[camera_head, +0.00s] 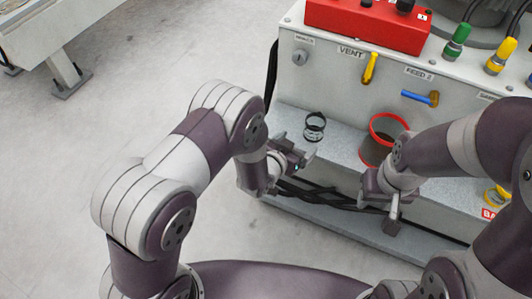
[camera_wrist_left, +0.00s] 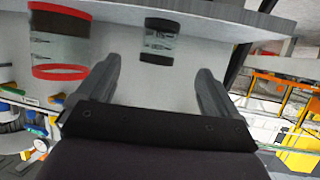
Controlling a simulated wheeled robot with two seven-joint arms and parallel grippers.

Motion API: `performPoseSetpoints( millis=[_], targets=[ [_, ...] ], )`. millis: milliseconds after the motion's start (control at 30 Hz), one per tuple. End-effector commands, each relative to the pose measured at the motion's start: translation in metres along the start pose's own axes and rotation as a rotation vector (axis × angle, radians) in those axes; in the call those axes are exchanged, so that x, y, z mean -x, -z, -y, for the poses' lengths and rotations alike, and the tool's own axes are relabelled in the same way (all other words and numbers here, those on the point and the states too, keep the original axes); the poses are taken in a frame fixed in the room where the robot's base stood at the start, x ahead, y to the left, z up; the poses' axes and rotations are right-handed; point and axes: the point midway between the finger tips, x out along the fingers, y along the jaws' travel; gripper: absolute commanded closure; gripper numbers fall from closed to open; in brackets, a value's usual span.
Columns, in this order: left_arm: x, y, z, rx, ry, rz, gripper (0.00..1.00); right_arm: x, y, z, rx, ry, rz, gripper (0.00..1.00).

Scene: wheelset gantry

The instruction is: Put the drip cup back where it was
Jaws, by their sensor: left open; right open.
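Two clear cups stand on the grey ledge (camera_head: 345,150) of the machine; which one is the drip cup I cannot tell. The small cup with black rims (camera_head: 314,127) is at the left end. It shows upside down in the left wrist view (camera_wrist_left: 158,42). The larger cup with red rims (camera_head: 377,153) holds something dark and stands to its right; it also shows in the left wrist view (camera_wrist_left: 58,46). My left gripper (camera_head: 297,147) is open and empty, just short of the small cup and apart from it. My right gripper (camera_head: 386,212) is open in front of the ledge.
The machine panel (camera_head: 335,75) rises behind the ledge, with a yellow handle (camera_head: 370,68), a blue handle (camera_head: 420,97) and a red box (camera_head: 365,22) on top. Dark hoses (camera_head: 325,196) run below the ledge. Open floor (camera_head: 150,75) lies to the left.

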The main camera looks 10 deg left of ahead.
Motion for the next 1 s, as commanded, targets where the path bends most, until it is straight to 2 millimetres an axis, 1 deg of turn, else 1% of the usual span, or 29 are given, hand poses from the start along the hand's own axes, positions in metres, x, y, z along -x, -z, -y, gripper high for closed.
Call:
performPoseSetpoints(
  millis=[67, 133, 167, 233, 267, 300, 333, 367, 400, 467, 500, 533, 600, 633, 700, 900, 967, 1000],
  targets=[
    [0.000, 0.000, 0.000, 0.000, 0.001, 0.001, 0.06, 0.000, 0.000, 0.000, 0.000, 0.000, 0.000, 0.57],
    [0.002, 0.004, 0.008, 0.006, 0.017, 0.032, 0.06, 0.000, 0.000, 0.000, 0.000, 0.000, 0.000, 0.57],
    [0.005, 0.008, 0.016, 0.012, 0.034, 0.067, 0.06, 0.000, 0.000, 0.000, 0.000, 0.000, 0.000, 0.57],
    [0.026, 0.018, 0.044, 0.043, 0.095, 0.207, 0.06, 0.000, 0.000, 0.000, 0.000, 0.000, 0.000, 0.57],
    [0.042, 0.021, 0.058, 0.064, 0.126, 0.285, 0.06, 0.000, 0.000, 0.000, 0.000, 0.000, 0.000, 0.57],
    [0.070, 0.023, 0.075, 0.100, 0.167, 0.400, 0.06, 0.000, 0.000, 0.000, 0.000, 0.000, 0.000, 0.57],
    [0.094, 0.023, 0.084, 0.131, 0.194, 0.485, 0.06, 0.000, 0.000, 0.000, 0.000, 0.000, 0.000, 0.57],
    [0.120, 0.021, 0.091, 0.162, 0.217, 0.569, 0.06, 0.000, 0.000, 0.000, 0.000, 0.000, 0.000, 0.57],
    [0.155, 0.018, 0.096, 0.206, 0.242, 0.674, 0.06, 0.000, 0.000, 0.000, 0.000, 0.000, 0.000, 0.57],
    [0.205, 0.012, 0.097, 0.271, 0.269, 0.810, 0.06, 0.000, 0.000, 0.000, 0.000, 0.000, 0.000, 0.57],
    [0.233, 0.008, 0.094, 0.308, 0.279, 0.884, 0.06, -0.001, 0.000, 0.000, 0.000, 0.000, 0.000, 0.57],
    [0.250, 0.006, 0.091, 0.330, 0.283, 0.928, 0.06, -0.001, 0.000, 0.000, 0.000, 0.000, 0.000, 0.57],
    [0.277, 0.001, 0.085, 0.367, 0.287, 1.000, 0.06, -0.001, 0.000, 0.000, 0.000, 0.000, 0.000, 0.57],
    [0.284, 0.000, 0.083, 0.376, 0.288, 1.018, 0.06, -0.001, 0.000, 0.000, 0.000, 0.000, 0.000, 0.57],
    [0.290, -0.002, 0.081, 0.385, 0.287, 1.039, 0.06, 0.000, 0.000, 0.000, 0.000, 0.000, 0.000, 0.57],
    [0.290, -0.002, 0.080, 0.384, 0.286, 1.040, 0.06, 0.001, 0.000, 0.000, 0.000, 0.000, 0.000, 0.57],
    [0.292, 0.004, 0.080, 0.384, 0.286, 1.040, 0.06, 0.006, 0.001, 0.000, 0.000, 0.000, 0.000, 0.57],
    [0.295, 0.011, 0.081, 0.384, 0.286, 1.040, 0.06, 0.014, 0.002, 0.000, 0.000, 0.000, 0.000, 0.57]
  ],
)
